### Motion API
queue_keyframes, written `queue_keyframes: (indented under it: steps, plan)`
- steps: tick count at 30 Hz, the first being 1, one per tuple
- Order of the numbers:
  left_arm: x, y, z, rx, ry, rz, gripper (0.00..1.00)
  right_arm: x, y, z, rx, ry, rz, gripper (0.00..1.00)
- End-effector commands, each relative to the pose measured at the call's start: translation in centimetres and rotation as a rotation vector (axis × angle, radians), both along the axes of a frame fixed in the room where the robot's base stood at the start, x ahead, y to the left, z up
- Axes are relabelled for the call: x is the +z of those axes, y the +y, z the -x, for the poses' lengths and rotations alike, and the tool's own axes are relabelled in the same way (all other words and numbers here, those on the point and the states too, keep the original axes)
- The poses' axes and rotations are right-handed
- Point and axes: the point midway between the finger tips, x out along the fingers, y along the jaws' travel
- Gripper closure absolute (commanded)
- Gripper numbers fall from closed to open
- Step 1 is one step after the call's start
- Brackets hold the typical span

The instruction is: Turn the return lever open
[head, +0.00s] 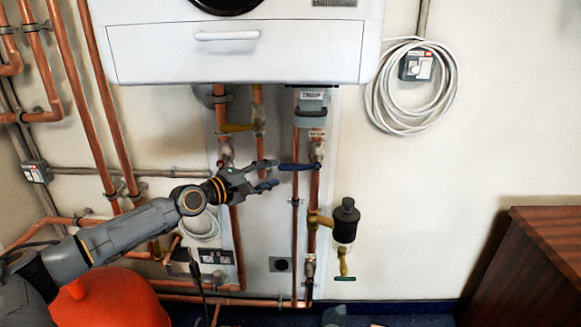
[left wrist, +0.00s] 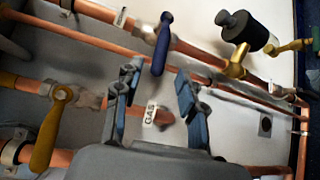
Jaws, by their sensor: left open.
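A blue lever (head: 298,167) lies level across the right copper pipe, so it is crosswise to that upright pipe. It also shows in the left wrist view (left wrist: 162,45), with its free end just past the gap between my fingertips. No label on it is readable, so I cannot confirm it is the return lever. My left gripper (head: 273,174) is open and empty, just left of the lever's free end; its fingers also show in the left wrist view (left wrist: 158,82). I see no contact with the lever. My right gripper is not in view.
A yellow lever (head: 238,128) sits up and left, and a pipe labelled GAS (left wrist: 151,115) lies behind my fingers. A black cylinder on a brass fitting (head: 345,220) juts out lower right. The white boiler (head: 160,60) hangs above.

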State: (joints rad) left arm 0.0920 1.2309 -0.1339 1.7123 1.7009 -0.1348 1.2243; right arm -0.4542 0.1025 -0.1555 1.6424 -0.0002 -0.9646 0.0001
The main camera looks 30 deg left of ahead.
Motion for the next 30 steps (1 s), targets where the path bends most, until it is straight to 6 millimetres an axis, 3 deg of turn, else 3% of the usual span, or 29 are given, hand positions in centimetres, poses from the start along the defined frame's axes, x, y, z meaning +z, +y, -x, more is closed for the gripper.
queue_keyframes:
  steps: [6, 16, 30]
  plan:
    - [0.1, -0.7, -2.5, -0.001, -0.004, 0.003, 0.60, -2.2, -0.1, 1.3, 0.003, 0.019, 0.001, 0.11]
    - [-0.7, -1.6, -6.5, 0.001, -0.001, 0.004, 0.60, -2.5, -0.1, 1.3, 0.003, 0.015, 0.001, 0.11]
    - [-0.9, -1.9, -7.5, -0.001, 0.002, 0.000, 0.60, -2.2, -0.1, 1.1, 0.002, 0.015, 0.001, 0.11]
